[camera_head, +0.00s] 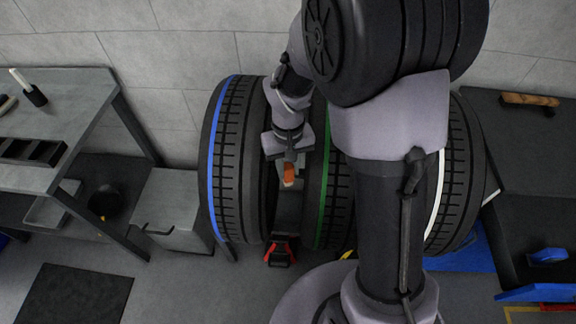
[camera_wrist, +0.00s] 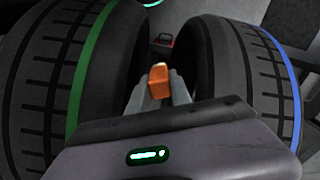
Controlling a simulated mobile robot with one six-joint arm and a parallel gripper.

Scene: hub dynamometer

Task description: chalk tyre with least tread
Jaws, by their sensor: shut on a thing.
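Three black tyres stand upright in a row: a blue-striped tyre (camera_head: 242,150) at left, a green-striped tyre (camera_head: 334,205) in the middle, and a white-striped tyre (camera_head: 462,180) at right, partly hidden by my arm. My gripper (camera_head: 289,166) is between the blue and green tyres, shut on a small orange block (camera_head: 288,178). In the wrist view the orange block (camera_wrist: 159,82) is at the fingertips, with the green-striped tyre (camera_wrist: 50,95) left and the blue-striped tyre (camera_wrist: 262,70) right. The block appears apart from both tyres. Exact tread depths cannot be told.
A grey bench (camera_head: 85,110) with a black-and-white tool (camera_head: 28,88) stands at left, beside a grey box (camera_head: 175,210). A red-and-black item (camera_head: 280,252) lies low between the tyres. A dark bench (camera_head: 525,140) is at right. The gap around my gripper is narrow.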

